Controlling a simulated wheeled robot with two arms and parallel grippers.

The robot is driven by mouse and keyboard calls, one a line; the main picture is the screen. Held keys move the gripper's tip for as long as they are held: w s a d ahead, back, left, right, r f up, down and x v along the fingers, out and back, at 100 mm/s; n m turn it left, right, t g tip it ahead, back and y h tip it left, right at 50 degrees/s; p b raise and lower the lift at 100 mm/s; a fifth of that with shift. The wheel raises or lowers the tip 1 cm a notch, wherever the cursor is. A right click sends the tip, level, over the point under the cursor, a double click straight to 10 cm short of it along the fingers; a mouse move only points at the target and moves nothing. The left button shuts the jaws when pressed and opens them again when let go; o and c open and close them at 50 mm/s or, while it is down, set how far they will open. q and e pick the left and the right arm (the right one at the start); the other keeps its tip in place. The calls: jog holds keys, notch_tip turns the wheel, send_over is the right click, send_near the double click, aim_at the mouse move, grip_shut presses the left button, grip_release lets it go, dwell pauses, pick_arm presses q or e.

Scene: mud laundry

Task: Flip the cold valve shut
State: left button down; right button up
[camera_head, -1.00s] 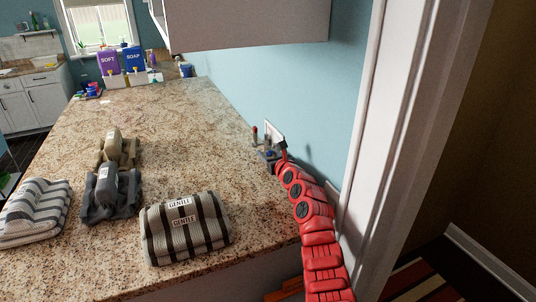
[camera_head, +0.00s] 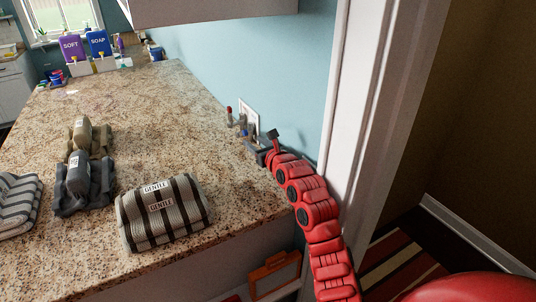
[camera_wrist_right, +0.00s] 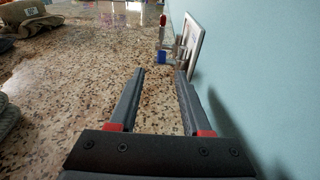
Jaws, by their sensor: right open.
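The valve box is a pale plate (camera_head: 249,117) on the blue wall, low over the counter's right edge. It has a red handle (camera_head: 229,114) and a blue handle (camera_head: 243,128). I take the blue one as the cold valve. In the right wrist view, the red handle (camera_wrist_right: 163,20) points up and the blue handle (camera_wrist_right: 161,57) sits lower, beyond and between my fingertips. My right gripper (camera_wrist_right: 159,72) is open and empty, just over the counter beside the wall. It also shows in the head view (camera_head: 258,150), short of the valves. My left gripper is out of view.
A granite counter (camera_head: 150,110) carries striped rolled towels (camera_head: 165,212), grey and tan cloth bundles, and purple and blue SOFT and SOAP containers at the far end. A white door frame (camera_head: 350,100) stands right of my right arm. The wall runs close along my right gripper.

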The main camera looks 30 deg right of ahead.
jog(key=s, duration=0.4)
jog(key=s+r+b, duration=0.1)
jog(key=s, duration=0.2)
jog(key=shift+s+d, duration=0.1)
jog(key=shift+d, duration=0.05)
jog(key=shift+s+r, duration=0.15)
jog(key=shift+s, duration=0.3)
